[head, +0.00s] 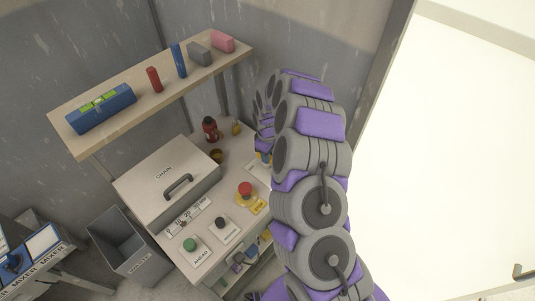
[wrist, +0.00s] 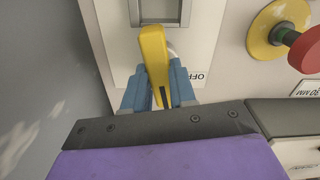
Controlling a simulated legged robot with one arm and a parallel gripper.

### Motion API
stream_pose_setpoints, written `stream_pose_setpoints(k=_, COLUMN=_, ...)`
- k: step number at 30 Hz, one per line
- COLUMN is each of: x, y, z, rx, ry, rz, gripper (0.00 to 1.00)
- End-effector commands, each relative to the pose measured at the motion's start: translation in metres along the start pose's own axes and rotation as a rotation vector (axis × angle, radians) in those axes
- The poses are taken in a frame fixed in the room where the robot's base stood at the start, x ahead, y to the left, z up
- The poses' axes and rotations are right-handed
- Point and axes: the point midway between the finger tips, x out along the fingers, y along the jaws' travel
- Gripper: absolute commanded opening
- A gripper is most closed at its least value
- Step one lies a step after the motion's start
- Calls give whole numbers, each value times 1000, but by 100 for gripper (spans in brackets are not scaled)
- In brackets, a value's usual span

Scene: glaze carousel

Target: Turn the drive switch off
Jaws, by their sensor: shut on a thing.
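The yellow lever of the drive switch (wrist: 153,50) stands in front of a pale switch plate (wrist: 205,30) in the wrist view. An upside-down "OFF" label (wrist: 202,77) shows beside it on the right. My gripper (wrist: 158,88) has its blue fingers on both sides of the lever and is shut on it. The lever's top overlaps a grey-framed opening in the plate. In the head view my arm covers most of the switch, and only small blue and yellow parts show beside the arm.
A red stop button (wrist: 308,48) on a yellow base is close on the right; it also shows in the head view (head: 245,189). The bench holds a CHAIN box (head: 165,180), a green button (head: 190,244) and a black knob (head: 220,222). A shelf (head: 140,108) hangs above.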

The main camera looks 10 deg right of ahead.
Motion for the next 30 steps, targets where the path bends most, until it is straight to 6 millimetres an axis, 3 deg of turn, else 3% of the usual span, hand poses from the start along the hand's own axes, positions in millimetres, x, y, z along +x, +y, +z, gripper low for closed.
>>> stream_pose_setpoints(k=30, x=-1, y=1, z=-1, rx=-955, ry=2, rz=5, gripper=0)
